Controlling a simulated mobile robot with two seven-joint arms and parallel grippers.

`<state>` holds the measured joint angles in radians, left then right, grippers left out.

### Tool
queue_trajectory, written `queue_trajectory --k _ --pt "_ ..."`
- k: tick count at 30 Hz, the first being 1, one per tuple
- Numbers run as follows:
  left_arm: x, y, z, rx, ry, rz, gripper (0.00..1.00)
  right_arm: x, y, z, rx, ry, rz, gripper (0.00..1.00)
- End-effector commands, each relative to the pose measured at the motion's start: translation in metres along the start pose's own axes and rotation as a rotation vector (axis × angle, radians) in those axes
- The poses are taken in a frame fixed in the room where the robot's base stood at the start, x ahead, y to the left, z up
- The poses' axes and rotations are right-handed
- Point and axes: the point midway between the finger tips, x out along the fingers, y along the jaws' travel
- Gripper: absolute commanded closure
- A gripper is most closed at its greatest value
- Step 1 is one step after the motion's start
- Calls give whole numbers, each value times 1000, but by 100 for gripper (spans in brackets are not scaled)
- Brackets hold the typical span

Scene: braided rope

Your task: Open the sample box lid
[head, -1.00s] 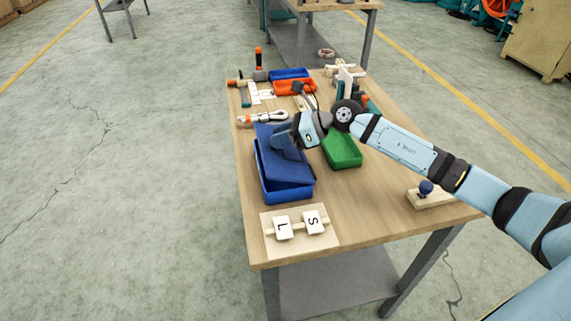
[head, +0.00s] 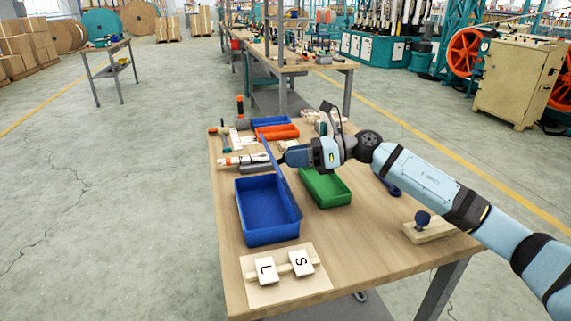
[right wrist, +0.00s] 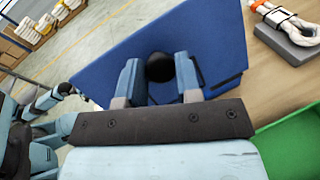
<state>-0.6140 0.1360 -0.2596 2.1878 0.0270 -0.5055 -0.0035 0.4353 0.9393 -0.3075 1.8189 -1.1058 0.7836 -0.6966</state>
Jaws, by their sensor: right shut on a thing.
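The blue sample box (head: 270,234) stands open on the wooden table, its inside visible and looking empty. Its blue lid (head: 268,155) is raised steeply at the far right side of the box and shows nearly edge-on in the head view. In the right wrist view the lid (right wrist: 105,65) is a broad blue panel with a dark round knob (right wrist: 159,67). My right gripper (head: 284,157) is at the lid's right side, its fingers shut on the knob, one on each side.
A green bin (head: 326,189) stands right of the box, under my right arm. A board (head: 258,296) with L and S tiles lies in front. A rope piece (head: 245,161), an orange bin (head: 278,132) and tools lie behind. The table's left edge is close to the box.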

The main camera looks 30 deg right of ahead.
Motion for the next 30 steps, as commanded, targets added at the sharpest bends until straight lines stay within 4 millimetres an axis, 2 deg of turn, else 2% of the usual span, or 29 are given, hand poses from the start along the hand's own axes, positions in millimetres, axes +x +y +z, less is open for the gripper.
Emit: queue_trajectory --k 1,4,27,28,30 --pt "2 0 2 -1 6 2 57 -3 -5 -10 4 13 -6 100" --pt "2 2 0 -3 14 6 57 -6 -6 -12 5 14 -5 100" --pt "2 1 -1 -7 26 10 57 -13 -9 -17 10 17 -4 100" --pt "2 1 -1 -7 26 9 57 -13 -9 -17 10 17 -4 61" --pt "2 1 1 -6 23 9 57 -13 -9 -16 9 15 -3 46"
